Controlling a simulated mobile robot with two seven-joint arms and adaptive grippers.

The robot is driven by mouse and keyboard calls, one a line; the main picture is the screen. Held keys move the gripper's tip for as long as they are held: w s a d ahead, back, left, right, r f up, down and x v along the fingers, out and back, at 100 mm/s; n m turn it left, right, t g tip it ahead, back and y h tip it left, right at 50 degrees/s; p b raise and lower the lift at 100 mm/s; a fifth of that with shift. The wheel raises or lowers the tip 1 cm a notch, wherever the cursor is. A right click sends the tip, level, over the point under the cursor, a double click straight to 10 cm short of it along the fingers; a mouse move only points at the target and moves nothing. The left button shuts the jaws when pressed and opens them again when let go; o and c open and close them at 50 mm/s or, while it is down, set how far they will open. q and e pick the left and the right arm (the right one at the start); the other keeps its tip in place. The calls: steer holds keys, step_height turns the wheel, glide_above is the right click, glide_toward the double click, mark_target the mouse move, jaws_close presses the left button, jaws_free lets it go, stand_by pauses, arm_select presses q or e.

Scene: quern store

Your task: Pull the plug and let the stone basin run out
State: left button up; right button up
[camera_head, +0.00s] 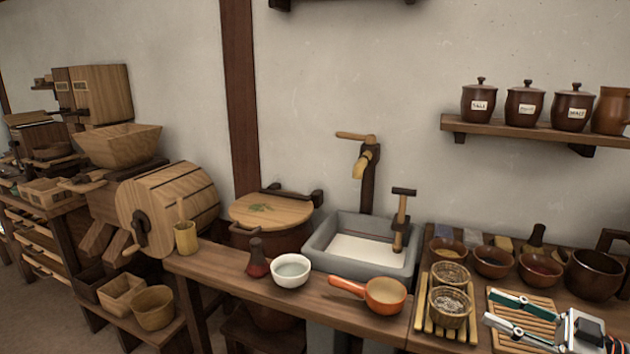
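The grey stone basin (322,246) is set at the back of the counter against the wall, with a pale, flat whitish surface inside. A wooden tap (365,165) rises behind the basin. My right gripper (489,307) is at the lower right, over a slatted wooden board, fingers apart and nothing between them. It is well to the right and in front of the basin. My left gripper is out of view.
An orange pan (386,295), a white bowl (291,271) and a dark red bottle (257,262) stand in front of the basin. Several brown bowls line the right counter.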

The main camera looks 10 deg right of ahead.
steer(key=s+a+f+m+t+h+p, duration=0.1)
steer(key=s+a+f+m+h+p, duration=0.2)
steer(key=f, duration=0.5)
steer(key=s+a+f+m+t+h+p, duration=0.25)
steer(key=s+a+f+h, duration=0.2)
steer(key=f, duration=0.25)
arm_select(q)
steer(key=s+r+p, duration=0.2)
steer(key=p, duration=0.1)
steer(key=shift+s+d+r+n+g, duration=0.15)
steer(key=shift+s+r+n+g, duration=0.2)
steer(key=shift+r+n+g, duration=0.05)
arm_select(e)
steer(key=s+a+f+m+g+h, duration=0.1)
steer(key=s+a+f+g, duration=0.2)
steer(key=s+a+f, duration=0.2)
steer(key=s+a+f+m+g+h, duration=0.1)
steer(key=s+a+f+g+h, duration=0.1)
steer(key=s+a+f, duration=0.3)
steer(key=s+a+g, duration=0.1)
steer(key=s+a, duration=0.2)
steer(key=a, duration=0.3)
steer(key=shift+s+a+f, duration=0.15)
steer(key=shift+s+f, duration=0.25)
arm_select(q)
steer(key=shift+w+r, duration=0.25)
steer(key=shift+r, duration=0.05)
arm_select(e)
steer(key=shift+h, duration=0.25)
